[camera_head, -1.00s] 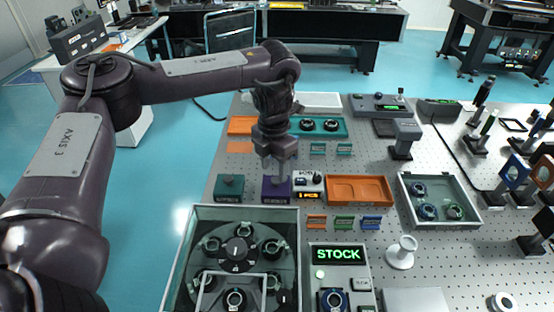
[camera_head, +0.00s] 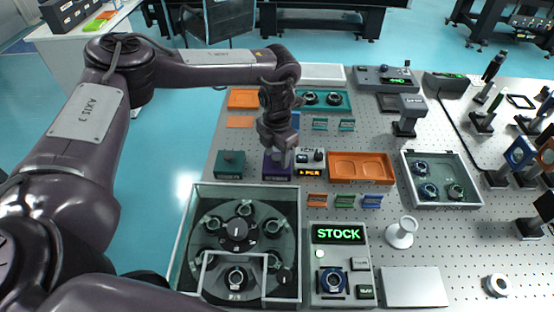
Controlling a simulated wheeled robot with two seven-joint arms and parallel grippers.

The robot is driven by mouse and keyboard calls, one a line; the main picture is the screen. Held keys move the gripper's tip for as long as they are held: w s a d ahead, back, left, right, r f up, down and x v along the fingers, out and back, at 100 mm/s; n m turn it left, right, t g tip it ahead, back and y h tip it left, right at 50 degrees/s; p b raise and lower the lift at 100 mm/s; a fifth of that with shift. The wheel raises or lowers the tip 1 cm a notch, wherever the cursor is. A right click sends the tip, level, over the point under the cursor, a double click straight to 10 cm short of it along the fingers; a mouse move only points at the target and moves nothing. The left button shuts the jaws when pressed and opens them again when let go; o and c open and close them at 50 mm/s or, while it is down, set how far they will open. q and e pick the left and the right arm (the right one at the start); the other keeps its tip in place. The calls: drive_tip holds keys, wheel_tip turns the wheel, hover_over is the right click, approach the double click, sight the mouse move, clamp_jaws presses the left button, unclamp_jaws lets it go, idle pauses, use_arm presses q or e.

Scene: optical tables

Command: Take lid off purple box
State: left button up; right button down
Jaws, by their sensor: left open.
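The purple box (camera_head: 270,168) stands on the perforated table, left of the small orange-lit display. Its top is partly hidden by my left gripper (camera_head: 282,158), so I cannot make out the lid or its knob clearly. My left gripper points down at the top of the purple box and is open. I cannot tell whether its fingers touch the box or stand around a knob. My right gripper is not in view.
A dark green box (camera_head: 230,165) stands close on the left. The orange-lit display (camera_head: 308,167) and an orange tray (camera_head: 361,168) are on the right. A glass-walled case with a carousel (camera_head: 190,232) is in front. Small coloured holders (camera_head: 344,201) lie front right.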

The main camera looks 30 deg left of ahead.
sight(277, 156)
use_arm(q)
drive_tip(key=shift+c, duration=1.8)
drive_tip(key=c, duration=0.7)
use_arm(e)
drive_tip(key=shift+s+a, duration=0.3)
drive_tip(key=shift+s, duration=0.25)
use_arm(q)
drive_tip(key=shift+r, duration=0.1)
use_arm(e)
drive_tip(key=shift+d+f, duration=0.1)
